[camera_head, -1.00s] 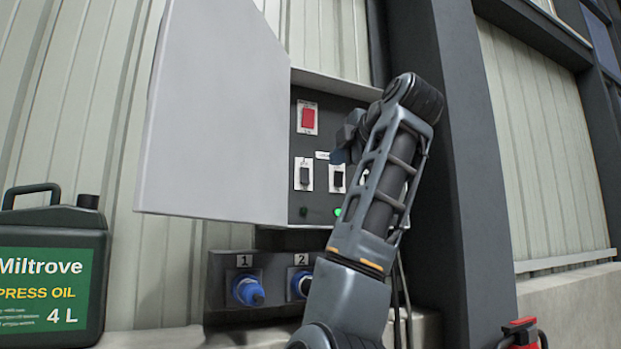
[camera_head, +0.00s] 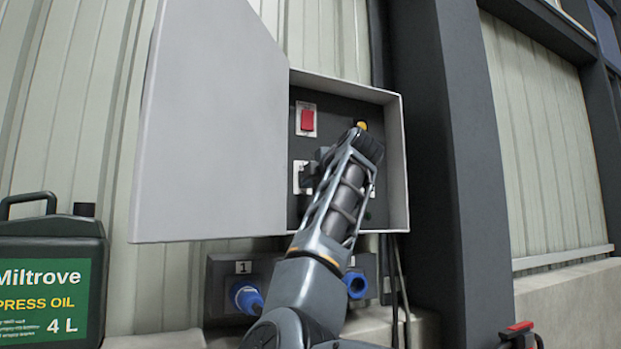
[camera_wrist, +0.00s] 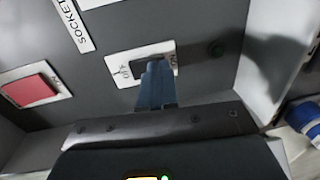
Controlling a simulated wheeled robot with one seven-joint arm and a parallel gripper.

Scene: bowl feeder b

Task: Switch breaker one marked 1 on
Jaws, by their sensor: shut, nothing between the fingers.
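In the head view, a leftmost breaker switch on a white plate (camera_head: 297,178) sits in the lower row inside the open box, mostly hidden behind my gripper (camera_head: 308,179). In the wrist view, my gripper (camera_wrist: 155,72) is shut and empty, its blue-grey fingertips over the dark rocker on the white plate (camera_wrist: 122,68). I cannot tell whether they touch it, and the rocker's position is hidden. The breaker's own number is not readable. My arm covers the other breakers.
A red switch (camera_head: 307,120) is above the breaker and also shows in the wrist view (camera_wrist: 30,91). The box door (camera_head: 210,130) stands open at left. Below are a blue plug (camera_head: 247,297) marked 1 and a blue socket (camera_head: 355,285). An oil can (camera_head: 50,270) stands at left.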

